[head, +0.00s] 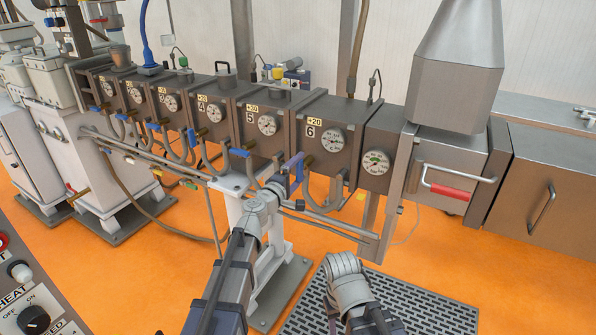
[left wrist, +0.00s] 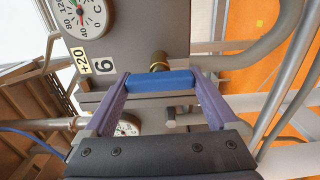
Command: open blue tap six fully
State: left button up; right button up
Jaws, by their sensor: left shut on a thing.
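The blue tap six is a short blue bar handle (left wrist: 160,84) on a brass stem, below the box marked 6 (head: 345,112). In the left wrist view the handle lies level across the picture between my two purple fingers, square to the pipe-side stem. My left gripper (left wrist: 158,80) is shut on this handle, one finger at each end. In the head view my left gripper (head: 292,168) is at the lower left of box six, and its fingers largely hide the handle. My right arm shows at the lower middle, but its fingers do not show.
Other blue taps, such as the one under box five (head: 240,152), line the row to the left. Grey curved hoses and a long rail (head: 335,228) run below the boxes. A red-handled door (head: 450,190) is at the right. Orange floor lies in front.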

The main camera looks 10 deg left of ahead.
dwell(0.4)
pick_arm(q)
jog(key=o, duration=1)
jog(key=v, duration=0.7)
jog(key=shift+s, duration=0.4)
jog(key=shift+a, duration=0.15)
